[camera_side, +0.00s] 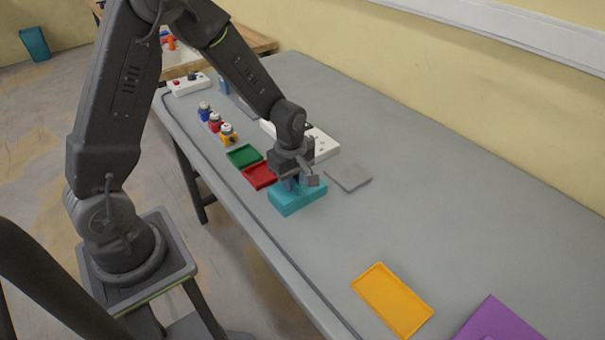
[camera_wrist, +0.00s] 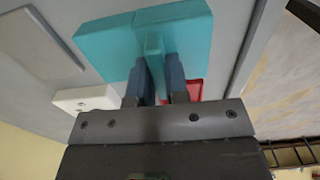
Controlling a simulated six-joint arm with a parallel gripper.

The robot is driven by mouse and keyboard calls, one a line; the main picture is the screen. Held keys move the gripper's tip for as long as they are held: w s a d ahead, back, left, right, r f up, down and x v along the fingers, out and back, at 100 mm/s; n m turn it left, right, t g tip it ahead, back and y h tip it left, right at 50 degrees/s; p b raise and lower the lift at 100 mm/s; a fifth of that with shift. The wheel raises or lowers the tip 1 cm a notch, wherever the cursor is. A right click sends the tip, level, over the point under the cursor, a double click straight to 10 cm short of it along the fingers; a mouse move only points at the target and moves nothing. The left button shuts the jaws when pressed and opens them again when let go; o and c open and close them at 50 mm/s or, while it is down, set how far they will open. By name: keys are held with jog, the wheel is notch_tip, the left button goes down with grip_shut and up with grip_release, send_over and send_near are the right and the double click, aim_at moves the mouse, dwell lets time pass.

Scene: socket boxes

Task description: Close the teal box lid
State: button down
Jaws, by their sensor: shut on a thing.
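The teal box (camera_side: 297,200) sits on the grey table near its front edge. My gripper (camera_side: 296,184) is directly above it, pointing down. In the wrist view, the teal lid (camera_wrist: 185,30) lies over the box and a teal handle (camera_wrist: 153,45) stands up from it. My gripper's two blue-grey fingers (camera_wrist: 157,68) are on either side of the handle, shut on it. The lid looks flat on the box, but the gripper hides part of it, so I cannot tell whether it is fully seated.
A red tray (camera_side: 259,176) and a green tray (camera_side: 244,156) lie left of the box. A grey plate (camera_side: 348,178) and a white socket strip (camera_side: 325,146) are behind it. A yellow tray (camera_side: 393,300) and a purple box (camera_side: 498,322) are at the front right.

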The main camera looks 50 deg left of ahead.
jog(key=shift+s, duration=0.3)
jog(key=c, duration=1.1)
grip_release()
jog(key=shift+w+r, duration=0.1)
jog(key=shift+r, duration=0.3)
notch_tip(320, 180, up, 13)
jog(key=shift+r, duration=0.1)
